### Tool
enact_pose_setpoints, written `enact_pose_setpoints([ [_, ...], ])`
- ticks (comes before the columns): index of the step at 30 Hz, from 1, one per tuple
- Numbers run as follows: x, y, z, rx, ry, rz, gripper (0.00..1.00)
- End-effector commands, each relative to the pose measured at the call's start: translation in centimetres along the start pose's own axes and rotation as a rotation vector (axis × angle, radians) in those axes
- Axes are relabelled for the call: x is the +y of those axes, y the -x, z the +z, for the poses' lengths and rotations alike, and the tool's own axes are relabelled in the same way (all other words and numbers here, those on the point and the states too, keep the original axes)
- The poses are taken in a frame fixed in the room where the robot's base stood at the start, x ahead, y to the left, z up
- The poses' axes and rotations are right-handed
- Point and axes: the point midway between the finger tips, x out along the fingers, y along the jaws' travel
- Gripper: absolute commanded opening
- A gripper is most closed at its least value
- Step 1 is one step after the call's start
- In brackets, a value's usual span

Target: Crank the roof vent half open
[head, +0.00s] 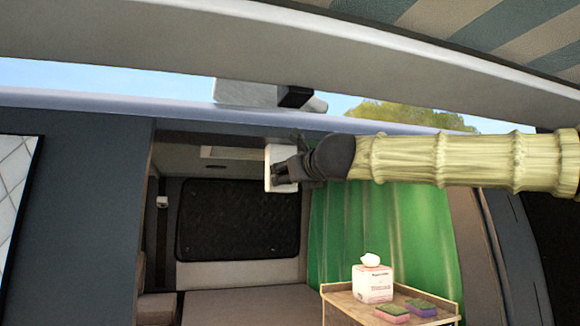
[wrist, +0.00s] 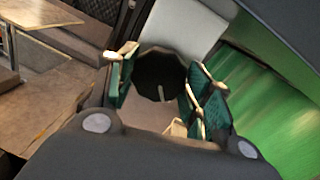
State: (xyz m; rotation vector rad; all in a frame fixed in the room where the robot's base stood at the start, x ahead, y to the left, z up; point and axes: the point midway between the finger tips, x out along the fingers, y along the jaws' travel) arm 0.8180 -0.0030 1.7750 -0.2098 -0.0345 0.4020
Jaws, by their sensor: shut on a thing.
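My gripper (wrist: 165,90) is shut on a dark round knob (wrist: 160,76) with a pale pointer line, its green-padded fingers on either side. A white panel (wrist: 188,30) lies behind the knob in the wrist view. In the head view my gripper (head: 286,170) is at the white panel (head: 281,153), under the van's roof edge; the knob is hidden there by the fingers. A pale grey lid (head: 246,92) stands above the roof, perhaps the roof vent; how far it is open I cannot tell.
A green curtain (head: 385,230) hangs right of the panel. Below it a wooden tray table (head: 340,300) holds a tissue box (head: 372,283) and two sponges (head: 405,309). A striped awning (head: 480,30) spans overhead. Open space lies inside the van, left of my gripper.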

Motion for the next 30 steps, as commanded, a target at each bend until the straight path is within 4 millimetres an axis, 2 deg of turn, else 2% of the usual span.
enact_pose_setpoints([
  [8, 0.0, 0.0, 0.0, 0.000, 0.011, 0.000, 0.27],
  [9, 0.0, 0.0, 0.0, 0.000, 0.011, 0.000, 0.58],
  [12, 0.0, 0.0, 0.0, 0.000, 0.010, 0.000, 0.72],
  [23, 0.0, 0.2, 0.0, 0.000, 0.010, 0.000, 0.72],
  [26, -0.1, 0.9, 0.0, 0.000, 0.010, 0.001, 0.72],
  [30, -0.1, 3.0, 0.2, -0.002, 0.009, 0.001, 0.72],
])
